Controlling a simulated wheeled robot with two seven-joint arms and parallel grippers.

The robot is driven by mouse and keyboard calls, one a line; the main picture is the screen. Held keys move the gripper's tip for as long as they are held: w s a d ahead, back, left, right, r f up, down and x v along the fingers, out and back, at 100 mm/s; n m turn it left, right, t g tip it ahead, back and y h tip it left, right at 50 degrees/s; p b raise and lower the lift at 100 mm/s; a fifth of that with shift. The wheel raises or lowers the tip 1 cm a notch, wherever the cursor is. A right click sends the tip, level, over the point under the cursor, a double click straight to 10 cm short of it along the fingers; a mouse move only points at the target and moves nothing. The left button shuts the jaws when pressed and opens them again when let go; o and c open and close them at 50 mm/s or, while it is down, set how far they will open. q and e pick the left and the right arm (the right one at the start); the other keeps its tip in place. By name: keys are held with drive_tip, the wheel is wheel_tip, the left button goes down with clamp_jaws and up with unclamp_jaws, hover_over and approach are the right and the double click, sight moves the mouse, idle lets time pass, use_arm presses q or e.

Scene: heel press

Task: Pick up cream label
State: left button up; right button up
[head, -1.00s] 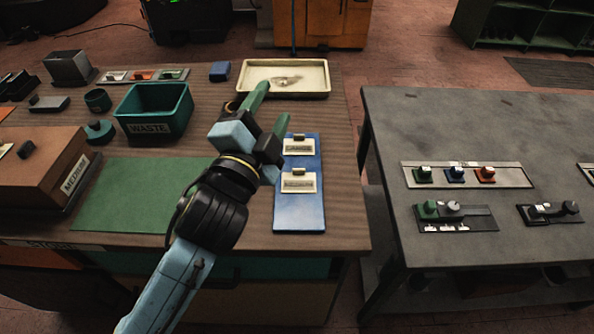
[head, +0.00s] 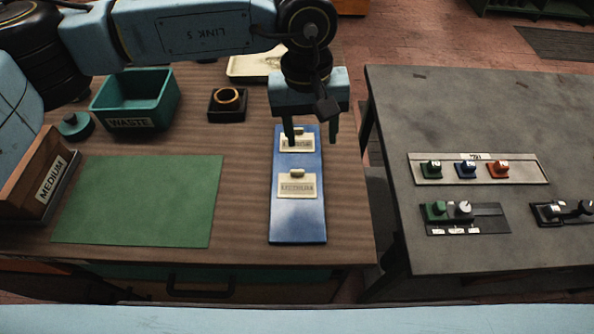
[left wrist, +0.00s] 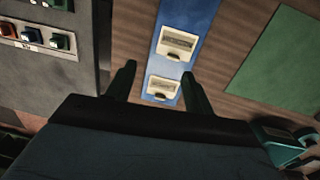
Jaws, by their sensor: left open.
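Two cream labels with small raised grips lie on a blue board. The far cream label (head: 297,146) is partly covered by my left gripper and its word is hard to read. The near cream label (head: 297,186) reads MEDIUM. Contact cannot be told. My right gripper is out of view.
The blue board (head: 298,222) lies on the wooden table, right of a green mat (head: 140,200). A teal WASTE bin (head: 130,112), a dark block with a ring (head: 227,104) and a cream tray (head: 252,67) stand behind. A grey table (head: 460,110) with switch panels is at right.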

use_arm(q)
drive_tip(key=w+a+y, duration=0.1)
drive_tip(key=w+a, duration=0.1)
hover_over(297, 170)
drive_tip(key=shift+t, duration=0.3)
drive_tip(key=f, duration=0.6)
drive_tip(key=shift+s+d+f+p, duration=0.15)
drive_tip(key=shift+d+f+p, duration=0.1)
drive_tip(key=shift+f+p, duration=0.05)
drive_tip(key=shift+a+f+p, duration=0.15)
drive_tip(key=shift+f+p, duration=0.15)
drive_tip(key=shift+f, duration=1.3)
drive_tip(key=shift+a+f+p, duration=0.1)
drive_tip(key=shift+f+p, duration=0.15)
drive_tip(key=shift+f, duration=1.3)
drive_tip(key=c, duration=0.9)
drive_tip(key=shift+r, duration=0.15)
